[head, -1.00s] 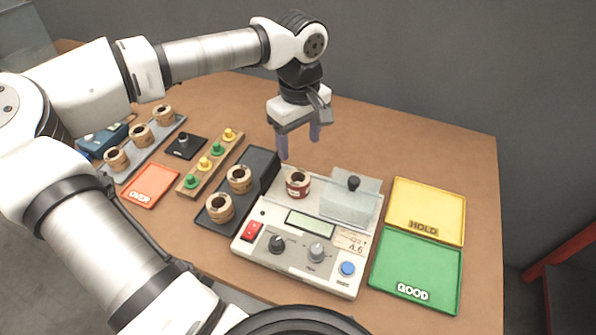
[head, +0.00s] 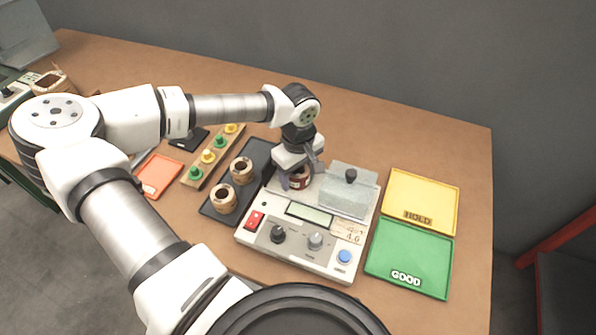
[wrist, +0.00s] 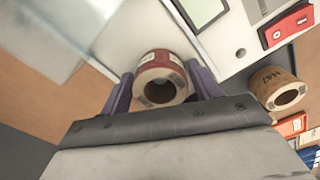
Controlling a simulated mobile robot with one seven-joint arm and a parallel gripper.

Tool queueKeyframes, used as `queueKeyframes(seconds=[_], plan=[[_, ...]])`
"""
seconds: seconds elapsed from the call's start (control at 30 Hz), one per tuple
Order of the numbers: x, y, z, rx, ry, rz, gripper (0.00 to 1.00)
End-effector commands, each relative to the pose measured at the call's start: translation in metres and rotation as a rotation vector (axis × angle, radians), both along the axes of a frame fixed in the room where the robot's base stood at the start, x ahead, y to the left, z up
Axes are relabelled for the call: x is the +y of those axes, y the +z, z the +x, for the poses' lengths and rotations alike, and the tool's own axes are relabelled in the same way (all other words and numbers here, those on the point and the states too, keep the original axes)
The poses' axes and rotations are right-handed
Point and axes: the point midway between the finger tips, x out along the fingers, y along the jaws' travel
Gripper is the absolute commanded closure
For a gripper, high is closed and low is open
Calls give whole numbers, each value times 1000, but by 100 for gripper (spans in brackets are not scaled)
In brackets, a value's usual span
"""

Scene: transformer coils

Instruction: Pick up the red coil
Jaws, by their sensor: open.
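The red coil (head: 299,180) stands on the top left part of the white tester (head: 296,243). In the wrist view the red coil (wrist: 160,77) shows its round hole and a pale label band. My gripper (head: 298,181) is lowered over it in the head view. In the wrist view my gripper (wrist: 160,90) is open, with one purple finger on each side of the coil. I cannot tell whether the fingers touch it.
A clear cover with a black knob (head: 350,176) stands on the tester, right of the coil. Two tan coils (head: 223,199) sit in a black tray to the left. The yellow HOLD tray (head: 424,197) and green GOOD tray (head: 408,257) lie to the right.

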Motion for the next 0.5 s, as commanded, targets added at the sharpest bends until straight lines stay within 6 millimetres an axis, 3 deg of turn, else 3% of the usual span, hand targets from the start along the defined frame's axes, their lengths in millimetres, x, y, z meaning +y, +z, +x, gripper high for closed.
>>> queueKeyframes(seconds=[0.17,0.47,0.5], plan=[[0,-1,0,-1,0,1,37],[0,0,0,-1,0,1,75],[0,0,0,-1,0,0,76]])
